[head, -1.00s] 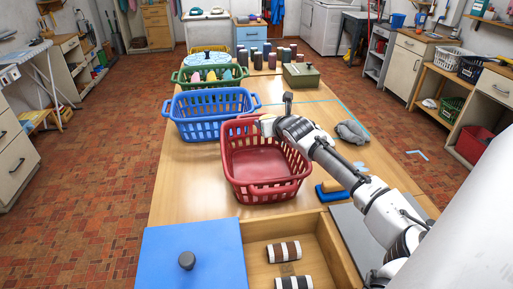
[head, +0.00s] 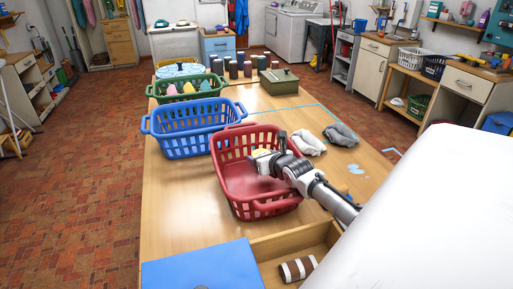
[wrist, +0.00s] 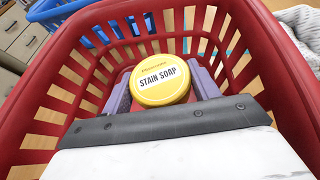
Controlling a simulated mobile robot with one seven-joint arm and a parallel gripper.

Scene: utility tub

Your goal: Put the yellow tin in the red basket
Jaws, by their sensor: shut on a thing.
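The yellow tin (wrist: 160,82) has a lid marked "STAIN SOAP". In the wrist view my gripper (wrist: 163,88) is shut on it, with a purple finger on each side. The red basket (head: 235,200) stands on the wooden table, and its walls surround the tin in the wrist view. The bare red floor of the basket shows to the left of my gripper. The gap between tin and basket floor cannot be judged.
A blue basket (head: 190,143) stands just behind left, and a green basket (head: 188,98) with colored items behind that. Cloths (head: 309,142) lie to the right. A drawer (head: 290,240) with a striped roll is in front. A green box (head: 279,81) stands farther back.

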